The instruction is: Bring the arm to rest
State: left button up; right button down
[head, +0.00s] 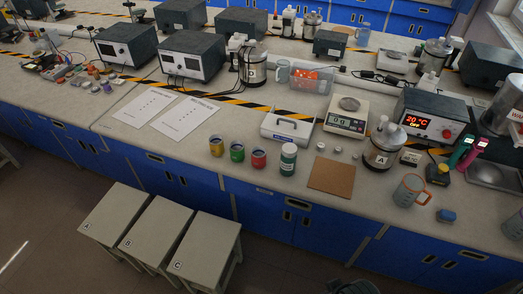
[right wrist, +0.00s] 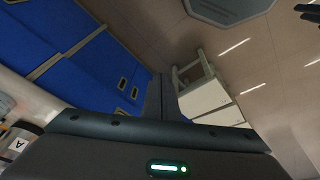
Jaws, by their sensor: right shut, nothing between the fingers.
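My right gripper (right wrist: 170,100) shows in the right wrist view as a dark body across the bottom with a green light. Its narrow dark jaws are together with nothing seen between them. It hangs over the floor in front of the blue cabinets (right wrist: 65,50), apart from the bench. In the head view a dark part, probably of my right arm, just enters at the bottom edge.
The bench (head: 330,205) holds jars, a brown board (head: 332,178), a scale (head: 347,115), a heater reading 20 °C (head: 432,118) and a glass mug (head: 410,192) near the front edge. Three stools (head: 205,245) stand before the cabinets at left. Floor right of them is clear.

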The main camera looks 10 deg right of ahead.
jog(key=s+f+g+b, duration=0.15)
jog(key=f+b, duration=0.25)
jog(key=f, duration=1.3)
jog(key=s+f+b, duration=0.3)
jog(key=f+b, duration=0.1)
jog(key=f, duration=1.3)
jog(key=s+d+f+b, duration=0.3)
jog(key=s+f+b, duration=0.2)
jog(key=s+f, duration=1.1)
notch_tip(320, 180, down, 4)
jog(key=shift+d+f+g+b, duration=0.15)
jog(key=shift+g+b, duration=0.25)
jog(key=shift+g, duration=0.05)
